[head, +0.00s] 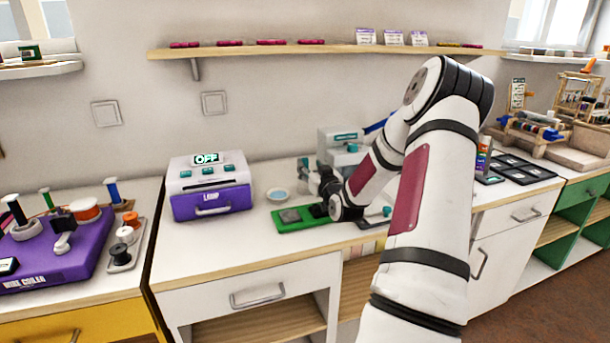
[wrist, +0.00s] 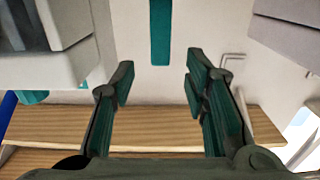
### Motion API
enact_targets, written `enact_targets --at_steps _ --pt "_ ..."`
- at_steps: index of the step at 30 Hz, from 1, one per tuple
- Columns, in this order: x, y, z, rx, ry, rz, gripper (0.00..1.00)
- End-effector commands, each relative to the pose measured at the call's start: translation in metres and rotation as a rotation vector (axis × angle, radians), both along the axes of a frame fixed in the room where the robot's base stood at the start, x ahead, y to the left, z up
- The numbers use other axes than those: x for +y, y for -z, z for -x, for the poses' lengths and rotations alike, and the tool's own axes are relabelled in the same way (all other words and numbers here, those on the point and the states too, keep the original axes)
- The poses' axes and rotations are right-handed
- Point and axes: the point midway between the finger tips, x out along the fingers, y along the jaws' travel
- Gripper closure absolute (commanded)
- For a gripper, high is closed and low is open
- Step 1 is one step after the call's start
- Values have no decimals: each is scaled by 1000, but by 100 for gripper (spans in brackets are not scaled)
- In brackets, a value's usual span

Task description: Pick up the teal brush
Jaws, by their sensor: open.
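An upright teal strip (wrist: 160,30) shows at the top middle of the wrist view, against a pale background. It looks like the handle of the teal brush, but its ends are not clear. In the head view a small upright teal piece (head: 303,162) stands just left of my gripper (head: 318,180); I cannot tell surely that it is the same thing. My gripper is open, and it also shows in the wrist view (wrist: 160,68). The strip lies in line with the gap between the fingers, beyond the tips, with nothing held.
A green board (head: 290,226) lies on the counter below my gripper, with a small dish (head: 278,195) behind it. A purple and white device (head: 212,203) stands left. A grey machine (head: 340,139) stands close behind my gripper. A wall shelf (head: 340,50) runs above.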

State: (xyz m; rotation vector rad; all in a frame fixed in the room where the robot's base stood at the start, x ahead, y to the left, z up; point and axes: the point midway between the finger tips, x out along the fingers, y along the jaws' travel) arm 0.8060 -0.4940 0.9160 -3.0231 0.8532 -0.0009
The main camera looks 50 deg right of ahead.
Motion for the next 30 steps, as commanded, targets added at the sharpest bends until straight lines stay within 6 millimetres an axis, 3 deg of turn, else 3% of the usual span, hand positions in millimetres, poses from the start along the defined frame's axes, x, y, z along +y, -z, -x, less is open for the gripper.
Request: enact_targets --at_steps 12,21,23,27,30 --pt "-26 1 -43 1 0 1 58" --pt "-29 0 -48 1 0 1 58" --pt "-29 0 -48 1 0 1 67" --pt "-29 0 -47 1 0 1 99" --pt "-29 0 -47 1 0 1 100"
